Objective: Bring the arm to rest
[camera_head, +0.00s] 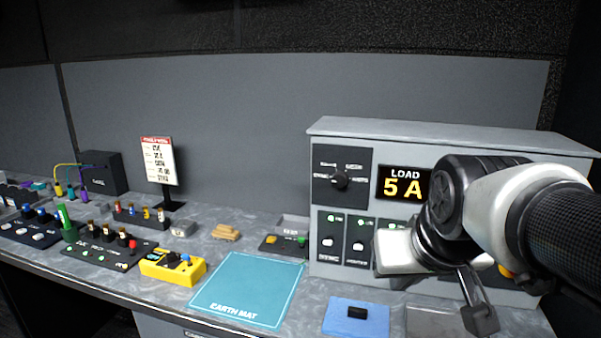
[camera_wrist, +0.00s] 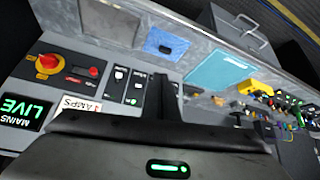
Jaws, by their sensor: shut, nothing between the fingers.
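My arm reaches in from the right in the head view. My gripper (camera_head: 478,316) hangs in front of the grey power panel (camera_head: 450,133), its fingers pointing down above the bench front, with nothing held. In the wrist view my shut fingers (camera_wrist: 162,95) show as a dark shape in front of the panel. The arm covers the panel's lower right in the head view. The panel's display (camera_head: 403,184) reads LOAD 5 A. In the wrist view a sign (camera_wrist: 22,110) reads MAINS LIVE in green, near a red knob on a yellow base (camera_wrist: 47,64).
A blue pad (camera_head: 345,322) with a black block and a grey tray (camera_head: 432,322) lie before the panel. The teal earth mat (camera_head: 250,285) is bare. A yellow box (camera_head: 172,267), several connector blocks and a sign stand (camera_head: 158,162) are farther left.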

